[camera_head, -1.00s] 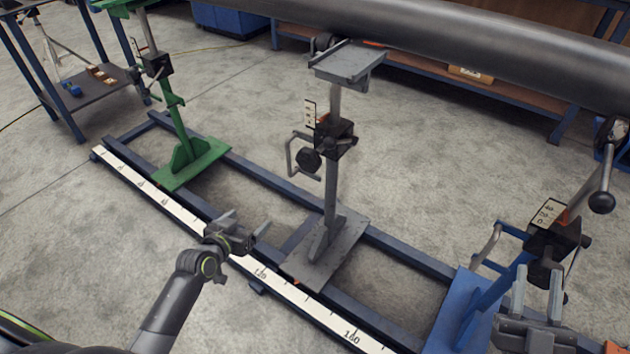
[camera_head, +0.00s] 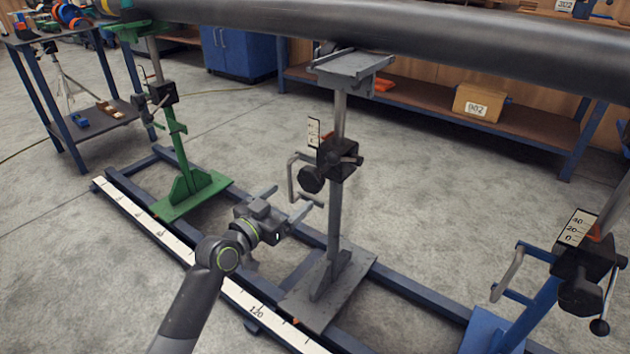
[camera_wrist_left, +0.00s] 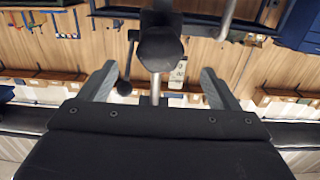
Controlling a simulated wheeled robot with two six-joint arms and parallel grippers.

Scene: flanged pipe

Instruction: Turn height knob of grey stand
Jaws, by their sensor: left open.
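The grey stand (camera_head: 336,215) stands upright on the rail frame, its flat top under the pipe (camera_head: 400,35). A black clamp block with a black round knob (camera_head: 312,180) sits on its post, with a grey bent handle (camera_head: 293,180) to the left. My left gripper (camera_head: 288,203) is open and empty, a little below and left of the knob. In the left wrist view the knob (camera_wrist_left: 160,48) shows ahead, roughly centred between the spread fingers (camera_wrist_left: 158,70), with no visible contact. My right gripper is not in view.
A green stand (camera_head: 180,150) stands to the left and a blue stand (camera_head: 530,310) to the right. A scale strip (camera_head: 240,297) runs along the near rail. A shelf with a box (camera_head: 480,103) is behind. The floor between the stands is open.

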